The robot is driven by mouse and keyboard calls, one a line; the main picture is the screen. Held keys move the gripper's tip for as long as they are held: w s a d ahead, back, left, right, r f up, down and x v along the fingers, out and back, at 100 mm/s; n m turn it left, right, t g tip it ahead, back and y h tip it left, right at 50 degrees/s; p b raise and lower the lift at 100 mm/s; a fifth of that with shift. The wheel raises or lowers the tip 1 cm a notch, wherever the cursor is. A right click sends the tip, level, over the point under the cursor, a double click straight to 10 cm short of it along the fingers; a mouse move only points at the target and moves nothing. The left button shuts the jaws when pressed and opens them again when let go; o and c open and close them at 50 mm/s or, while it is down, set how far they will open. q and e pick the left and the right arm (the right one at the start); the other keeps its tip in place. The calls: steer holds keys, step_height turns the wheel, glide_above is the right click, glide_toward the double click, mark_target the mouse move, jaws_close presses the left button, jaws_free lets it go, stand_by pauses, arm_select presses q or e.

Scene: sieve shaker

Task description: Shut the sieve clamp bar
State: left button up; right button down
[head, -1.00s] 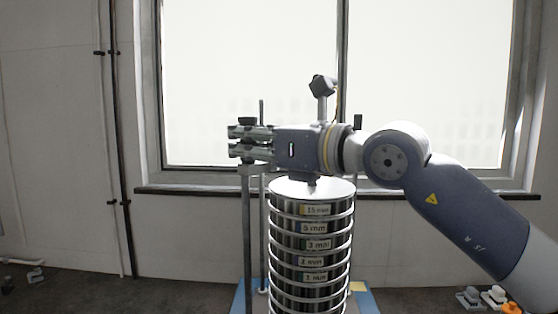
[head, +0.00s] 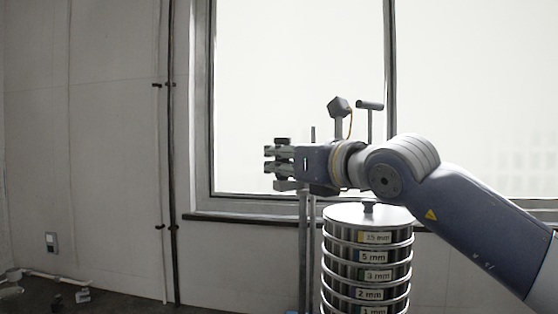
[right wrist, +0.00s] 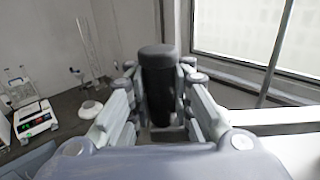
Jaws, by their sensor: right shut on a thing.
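My right gripper (head: 279,161) is left of and above the lid, at the post's top. Its fingers are shut on an upright black handle (head: 283,141), seen between them in the right wrist view (right wrist: 157,85). The handle seems to belong to the clamp bar; most of the bar is hidden by my gripper and arm. A black T-shaped handle (head: 369,105) shows behind my right wrist. My left gripper is not in view.
A window (head: 300,90) with a dark sill (head: 250,217) lies behind the stack. In the right wrist view, a scale (right wrist: 35,120) with a green display and glassware stand at the left. The space left of the post looks free.

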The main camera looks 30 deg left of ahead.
steer(key=c, duration=1.4)
jaws_free()
steer(key=shift+d, duration=0.1)
steer(key=v, duration=1.2)
